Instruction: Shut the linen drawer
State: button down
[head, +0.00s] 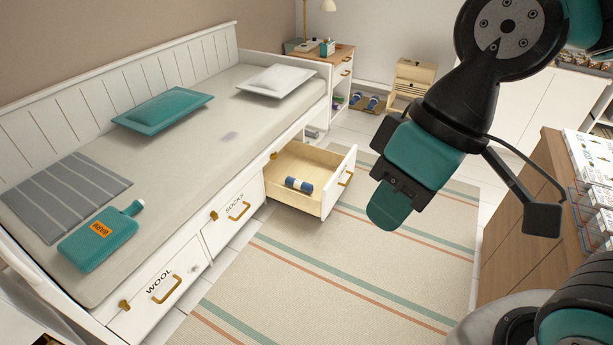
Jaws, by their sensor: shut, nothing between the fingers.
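A drawer (335,185) under the far part of the white bed stands pulled out over the rug. It has a pale wood inside, a white front and a brass handle (346,178). No label is readable on it, but it is the only open drawer in the bed's row. A blue and white roll (299,185) lies inside it. My gripper (390,208) is shut and empty, pointing down, to the right of the drawer front and apart from it in the picture.
The wool drawer (160,287) and the socks drawer (233,212) are shut, nearer along the bed (185,155). A striped rug (345,270) covers clear floor. A wooden cabinet (530,235) stands at the right, a nightstand (335,58) beyond the bed.

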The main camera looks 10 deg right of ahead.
aim_at(329, 171)
jog(key=u, duration=0.25)
jog(key=i, duration=1.55)
jog(key=z, duration=0.5)
